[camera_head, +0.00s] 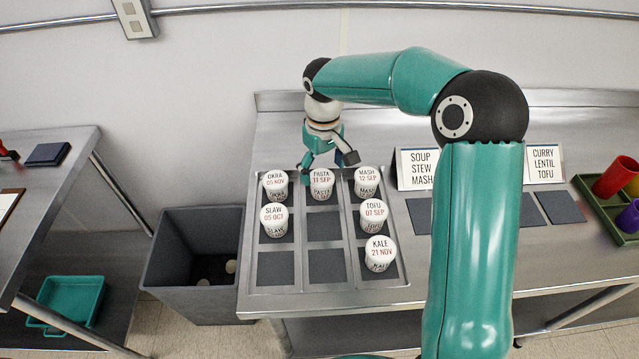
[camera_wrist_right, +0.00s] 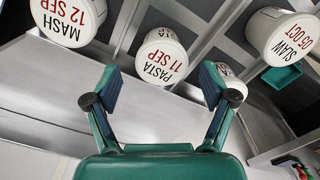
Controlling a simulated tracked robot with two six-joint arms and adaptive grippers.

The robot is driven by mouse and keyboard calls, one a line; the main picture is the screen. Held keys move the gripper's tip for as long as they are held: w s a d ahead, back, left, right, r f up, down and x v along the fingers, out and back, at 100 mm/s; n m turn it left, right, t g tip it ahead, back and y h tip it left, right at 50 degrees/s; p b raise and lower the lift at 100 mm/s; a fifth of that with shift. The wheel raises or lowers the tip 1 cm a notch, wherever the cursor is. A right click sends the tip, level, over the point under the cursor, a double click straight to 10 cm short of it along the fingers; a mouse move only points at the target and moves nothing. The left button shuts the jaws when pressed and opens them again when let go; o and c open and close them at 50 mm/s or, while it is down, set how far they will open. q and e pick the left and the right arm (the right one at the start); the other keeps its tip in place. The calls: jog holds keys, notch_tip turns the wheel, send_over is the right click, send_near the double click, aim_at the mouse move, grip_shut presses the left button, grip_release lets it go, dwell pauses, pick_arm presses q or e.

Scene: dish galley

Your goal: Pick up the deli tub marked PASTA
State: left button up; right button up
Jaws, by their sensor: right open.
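The deli tub marked PASTA 11 SEP (camera_head: 321,187) is a white round tub with a printed lid. It stands upright in the back middle compartment of the steel rack (camera_head: 250,291). My right gripper (camera_head: 329,158) is open and empty just behind that tub. In the right wrist view the PASTA tub (camera_wrist_right: 160,56) lies ahead of the spread fingers of my right gripper (camera_wrist_right: 158,83), roughly centred between them. I see no contact. My left gripper is not in view.
The OKRA tub (camera_head: 276,185) and MASH tub (camera_head: 367,184) flank PASTA closely. SLAW (camera_head: 274,221), TOFU (camera_head: 373,217) and KALE (camera_head: 380,255) stand nearer the front. The centre and front middle compartments are empty. A grey bin (camera_head: 173,270) stands left of the counter; label cards (camera_head: 418,168) stand right.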

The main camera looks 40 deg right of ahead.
aim_at(321, 176)
jog(key=shift+w+a+f+p, duration=0.1)
jog(key=shift+f+p, duration=0.35)
jog(key=shift+f, duration=1)
jog(key=shift+w+f+p, duration=0.1)
jog(key=shift+f+p, duration=0.3)
jog(key=shift+f, duration=1.05)
jog(key=shift+c, duration=0.4)
jog(key=c, duration=1.2)
jog(key=shift+o, duration=0.2)
jog(key=shift+r, duration=0.1)
